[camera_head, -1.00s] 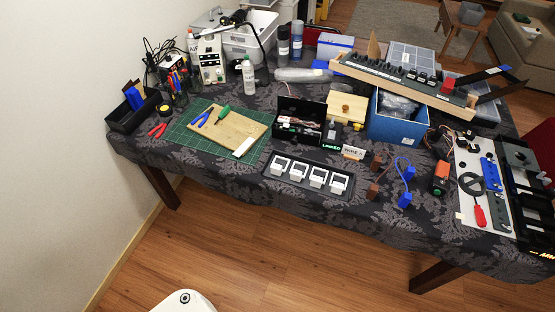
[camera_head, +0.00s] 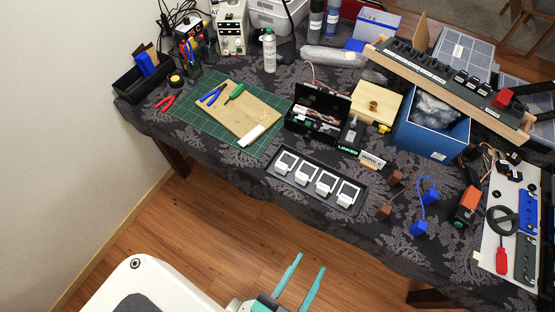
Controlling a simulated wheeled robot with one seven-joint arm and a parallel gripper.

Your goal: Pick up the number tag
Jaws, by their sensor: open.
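A small white tag with dark lettering (camera_head: 372,160) stands on the patterned cloth near the middle of the table, just behind the right end of the black tray. It looks like the number tag, but its print is too small to read surely. A dark sign reading "LINKED" (camera_head: 348,149) is to its left. My gripper (camera_head: 310,263) shows at the bottom, with two teal fingers apart and nothing between them. It is in front of the table, well short of the tag.
A black tray with several white square frames (camera_head: 316,180) lies near the front edge. Blue connectors (camera_head: 419,228) and brown blocks (camera_head: 384,211) are to the right of the tag. A blue box (camera_head: 428,136) and an open black case (camera_head: 318,113) stand behind. Floor in front is clear.

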